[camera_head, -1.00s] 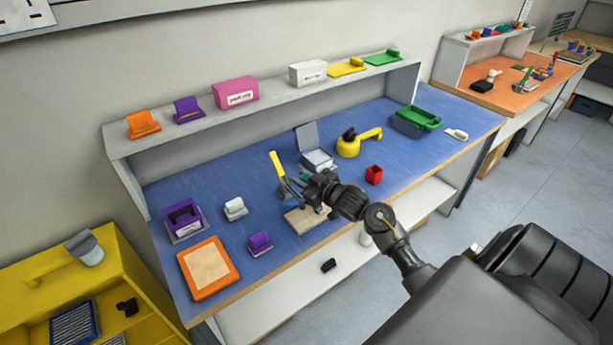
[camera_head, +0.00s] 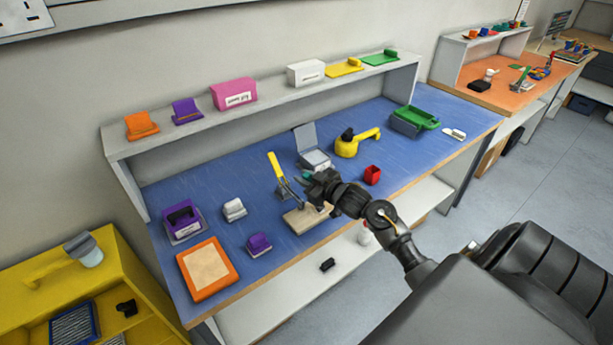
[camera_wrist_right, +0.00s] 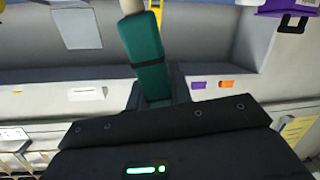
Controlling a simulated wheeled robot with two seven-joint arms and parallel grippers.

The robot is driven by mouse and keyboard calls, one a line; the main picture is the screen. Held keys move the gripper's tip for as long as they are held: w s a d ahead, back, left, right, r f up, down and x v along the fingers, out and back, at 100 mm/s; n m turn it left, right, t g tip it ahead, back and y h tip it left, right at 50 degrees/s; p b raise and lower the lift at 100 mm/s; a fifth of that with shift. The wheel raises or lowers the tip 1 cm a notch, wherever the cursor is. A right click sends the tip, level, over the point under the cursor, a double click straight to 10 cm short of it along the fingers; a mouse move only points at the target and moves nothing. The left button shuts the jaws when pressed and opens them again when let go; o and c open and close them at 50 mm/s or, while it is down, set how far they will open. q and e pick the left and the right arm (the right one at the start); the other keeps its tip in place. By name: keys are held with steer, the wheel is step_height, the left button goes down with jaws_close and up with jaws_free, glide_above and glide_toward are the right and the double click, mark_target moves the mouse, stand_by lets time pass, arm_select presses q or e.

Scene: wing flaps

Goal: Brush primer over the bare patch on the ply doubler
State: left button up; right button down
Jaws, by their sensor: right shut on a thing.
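My right gripper (camera_head: 308,186) is above the far right part of a pale wooden board (camera_head: 302,220) at the bench's front edge, which looks like the ply doubler. It is shut on a teal handle, which stands between its fingers (camera_wrist_right: 156,88) in the right wrist view; the handle (camera_wrist_right: 145,50) has a pale upper end cut off by the frame. This looks like the brush; its bristles are hidden. A yellow-handled lever (camera_head: 274,165) with a grey stem rises at the board's far edge. The bare patch cannot be made out. My left gripper is not in view.
Right of the gripper are a red cup (camera_head: 372,176) and a yellow tool (camera_head: 357,144). A grey open-lidded box (camera_head: 314,160) stands behind it. To the left are purple blocks (camera_head: 259,244), a white block (camera_head: 234,209) and an orange-framed panel (camera_head: 208,270). A shelf (camera_head: 262,103) runs behind.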

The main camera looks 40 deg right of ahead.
steer(key=shift+a, duration=0.15)
steer(key=shift+w, duration=0.1)
steer(key=x, duration=0.2)
steer(key=shift+w+r+b, duration=0.2)
steer(key=shift+w+b, duration=0.1)
steer(key=shift+b, duration=0.1)
steer(key=shift+s+f, duration=0.1)
stand_by(1.1)
